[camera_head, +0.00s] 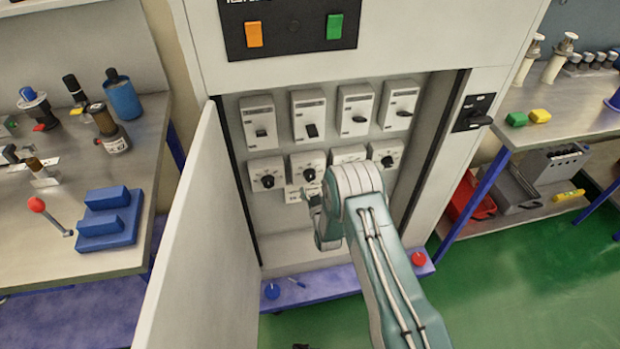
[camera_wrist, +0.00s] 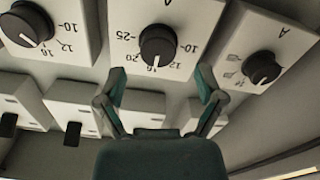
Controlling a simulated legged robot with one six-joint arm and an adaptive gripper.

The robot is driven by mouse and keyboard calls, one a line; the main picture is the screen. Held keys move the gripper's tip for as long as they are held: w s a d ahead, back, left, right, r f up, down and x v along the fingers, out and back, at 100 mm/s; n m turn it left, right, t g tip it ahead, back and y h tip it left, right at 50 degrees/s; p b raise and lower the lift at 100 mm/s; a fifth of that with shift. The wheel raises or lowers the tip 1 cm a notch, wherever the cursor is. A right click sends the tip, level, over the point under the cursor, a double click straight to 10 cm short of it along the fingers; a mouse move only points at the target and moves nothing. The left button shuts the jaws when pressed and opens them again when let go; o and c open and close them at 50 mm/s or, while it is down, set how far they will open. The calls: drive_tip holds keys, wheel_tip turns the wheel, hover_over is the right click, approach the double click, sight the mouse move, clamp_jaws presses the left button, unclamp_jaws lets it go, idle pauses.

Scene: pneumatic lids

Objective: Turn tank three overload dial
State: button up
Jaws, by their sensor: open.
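Inside the open cabinet, a lower row holds several white boxes with round black dials: far left (camera_head: 267,181), second (camera_head: 309,174) and far right (camera_head: 387,161). Another box (camera_head: 348,153) is partly hidden by my arm. No tank labels are readable. My gripper (camera_head: 314,203) is in front of this row, below the second dial. The wrist view is upside down; my open, empty gripper (camera_wrist: 158,82) has its fingers spread below a middle dial (camera_wrist: 157,46) with numbers around it. That dial appears apart from the fingertips. Other dials show at left (camera_wrist: 28,24) and right (camera_wrist: 262,68).
A row of switch boxes (camera_head: 312,116) sits above the dials. The open cabinet door (camera_head: 205,230) stands at left and a rotary switch (camera_head: 473,113) is on the right frame. Workbenches flank the cabinet. A blue sill (camera_head: 330,281) runs below.

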sight(311, 178)
drive_tip(key=shift+x, duration=2.15)
drive_tip(key=shift+d, duration=0.1)
drive_tip(key=c, duration=1.1)
